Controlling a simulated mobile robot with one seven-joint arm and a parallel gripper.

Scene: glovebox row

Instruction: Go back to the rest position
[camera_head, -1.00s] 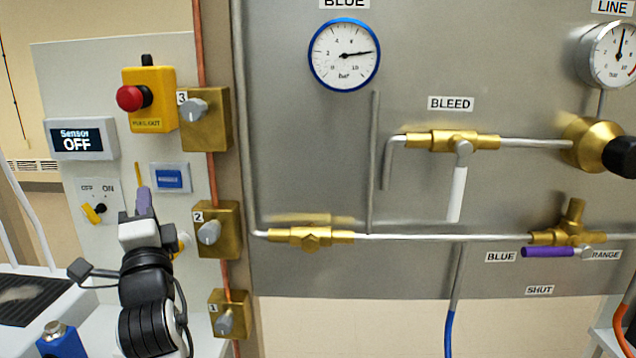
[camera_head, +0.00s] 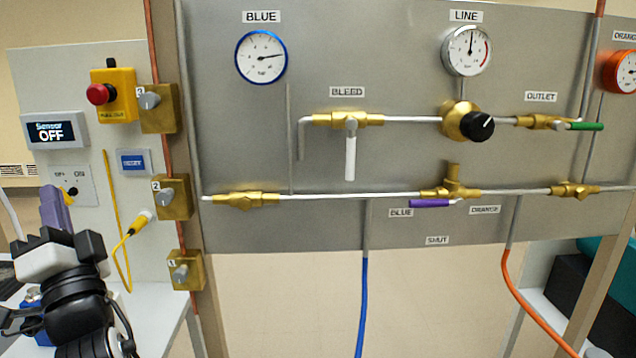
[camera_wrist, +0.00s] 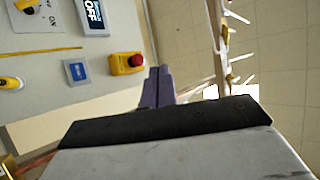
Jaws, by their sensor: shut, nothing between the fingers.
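My gripper (camera_head: 56,208) is at the lower left in the head view, its purple fingers pointing up in front of the white panel. The fingers are together and hold nothing. In the wrist view, my gripper (camera_wrist: 158,88) shows as two purple fingers side by side, apart from the panel and its fittings. The gripper covers the lower left part of the panel in the head view.
The white panel (camera_head: 92,150) carries a red stop button (camera_head: 100,93), a sensor display (camera_head: 55,131) reading OFF, a blue-labelled plate (camera_head: 133,162) and a yellow cable (camera_head: 112,200). Brass blocks (camera_head: 174,197) line its right side. A grey metal panel (camera_head: 400,80) with gauges and valves stands to the right.

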